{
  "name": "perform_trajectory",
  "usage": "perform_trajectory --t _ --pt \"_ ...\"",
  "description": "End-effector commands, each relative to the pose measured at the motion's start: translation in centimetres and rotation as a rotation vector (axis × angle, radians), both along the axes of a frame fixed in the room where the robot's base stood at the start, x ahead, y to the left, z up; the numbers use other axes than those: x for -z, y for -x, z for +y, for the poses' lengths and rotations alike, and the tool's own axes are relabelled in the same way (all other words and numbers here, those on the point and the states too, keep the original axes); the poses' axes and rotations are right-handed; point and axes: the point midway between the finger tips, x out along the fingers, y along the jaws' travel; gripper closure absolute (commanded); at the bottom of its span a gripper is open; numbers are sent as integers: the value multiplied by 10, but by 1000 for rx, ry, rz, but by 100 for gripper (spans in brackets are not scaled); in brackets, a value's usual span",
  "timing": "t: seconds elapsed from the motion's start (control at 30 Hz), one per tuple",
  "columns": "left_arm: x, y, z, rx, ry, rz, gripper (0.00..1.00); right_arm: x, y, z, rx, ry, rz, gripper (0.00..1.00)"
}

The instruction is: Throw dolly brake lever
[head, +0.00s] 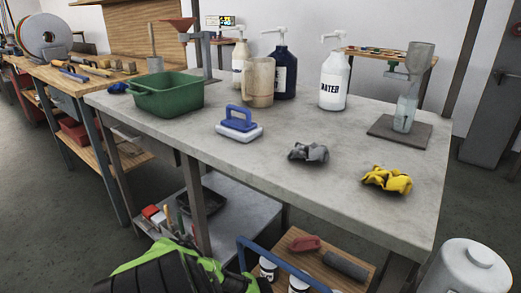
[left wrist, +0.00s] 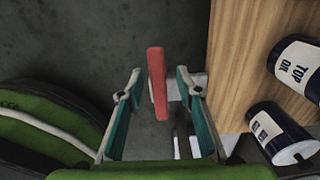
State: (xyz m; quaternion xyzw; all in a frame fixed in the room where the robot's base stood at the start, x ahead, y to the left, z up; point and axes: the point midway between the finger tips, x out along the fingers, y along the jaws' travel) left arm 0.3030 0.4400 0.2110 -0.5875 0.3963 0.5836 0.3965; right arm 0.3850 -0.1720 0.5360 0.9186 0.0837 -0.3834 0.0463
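A red brake lever (left wrist: 157,84) stands up in the middle of the left wrist view, beside the edge of the dolly's wooden deck (left wrist: 234,70). My left gripper (left wrist: 159,74) is open, with one teal-padded finger on each side of the lever. There is a visible gap to the left finger; the right finger is closer, and I cannot tell if it touches. In the head view the dolly's deck (head: 342,284) and blue handle bar (head: 292,263) are at the bottom. The lever is not clearly seen there. My right gripper is not in view.
Dark bottles (left wrist: 296,66) stand on the deck at the right of the wrist view. A grey-topped table (head: 225,165) stands beyond the dolly, holding a green tub (head: 168,97), bottles and rags. A white canister (head: 470,268) is at the bottom right.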

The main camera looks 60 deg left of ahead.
Motion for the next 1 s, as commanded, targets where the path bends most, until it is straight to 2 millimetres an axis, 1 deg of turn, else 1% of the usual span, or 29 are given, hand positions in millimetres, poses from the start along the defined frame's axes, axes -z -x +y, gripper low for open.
perform_trajectory --t 0.27,0.37,0.47,0.57,0.8,1.0 --pt "-1 2 1 -1 -2 4 68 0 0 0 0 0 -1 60" --pt "-5 2 2 -1 -3 4 68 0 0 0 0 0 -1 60" --pt "-15 1 2 0 -2 2 68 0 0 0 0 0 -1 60" --pt "-30 2 2 2 -3 2 68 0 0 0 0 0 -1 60" --pt "-74 1 2 2 -3 2 68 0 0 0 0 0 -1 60" --pt "-105 1 2 1 -4 1 68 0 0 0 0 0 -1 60"
